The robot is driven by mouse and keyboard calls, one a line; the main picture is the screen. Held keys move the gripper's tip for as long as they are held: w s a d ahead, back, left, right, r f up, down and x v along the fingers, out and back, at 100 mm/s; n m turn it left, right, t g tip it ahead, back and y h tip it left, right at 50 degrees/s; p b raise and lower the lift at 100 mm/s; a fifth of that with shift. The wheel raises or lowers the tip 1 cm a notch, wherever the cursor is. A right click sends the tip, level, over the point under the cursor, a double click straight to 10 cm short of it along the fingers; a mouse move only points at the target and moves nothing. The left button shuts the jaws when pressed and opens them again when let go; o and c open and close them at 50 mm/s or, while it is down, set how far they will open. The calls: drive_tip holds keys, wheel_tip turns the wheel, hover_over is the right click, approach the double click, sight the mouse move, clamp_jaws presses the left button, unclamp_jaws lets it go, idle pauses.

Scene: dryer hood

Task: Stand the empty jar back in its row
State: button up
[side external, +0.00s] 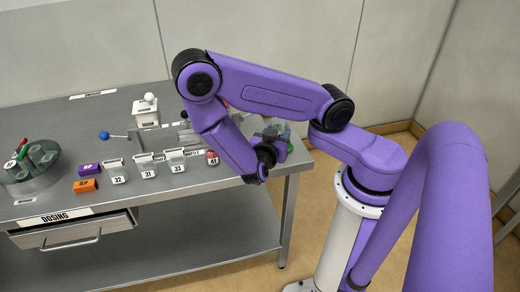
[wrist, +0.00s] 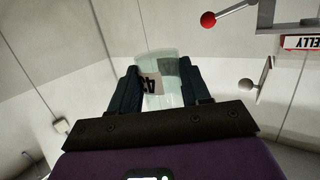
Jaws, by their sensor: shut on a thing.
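My gripper (side external: 272,138) is over the right end of the steel table, partly hidden by my arm. In the wrist view its dark fingers (wrist: 159,88) are shut on a clear, pale green jar (wrist: 159,68), one finger on each side. The jar bears a pale label with dark figures that I cannot read for certain. It looks empty. In the side view, labelled jars 32 (side external: 116,173), 31 (side external: 147,168) and 33 (side external: 174,161) stand in a row near the front edge, to the left of my gripper. A red-labelled piece (side external: 212,157) is at the row's right end.
A round carousel (side external: 36,182) with several greenish vessels stands at the left. A blue-knobbed lever (side external: 104,135) and a white box (side external: 146,113) are behind. The drawer (side external: 72,230) below sticks out.

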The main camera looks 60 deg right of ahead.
drive_tip(key=shift+w+d+f, duration=0.15)
drive_tip(key=shift+w+f, duration=0.05)
drive_tip(key=shift+w, duration=0.25)
drive_tip(key=shift+w+d+f, duration=0.1)
drive_tip(key=shift+w+f, duration=0.1)
drive_tip(key=shift+w, duration=0.2)
drive_tip(key=w+f, duration=0.1)
drive_tip(key=f, duration=0.1)
drive_tip(key=w+d+f, duration=0.1)
drive_tip(key=w, duration=0.1)
drive_tip(key=w+f, duration=0.1)
drive_tip(key=f, duration=0.1)
drive_tip(key=shift+w+d+f, duration=0.25)
drive_tip(key=shift+w+f, duration=0.05)
drive_tip(key=shift+f, duration=0.05)
drive_tip(key=shift+w+f, duration=0.15)
drive_tip(key=shift+f, duration=1.55)
drive_tip(key=shift+f, duration=0.15)
drive_tip(key=o, duration=0.8)
drive_tip(key=v, duration=1.2)
drive_tip(key=shift+r, duration=0.25)
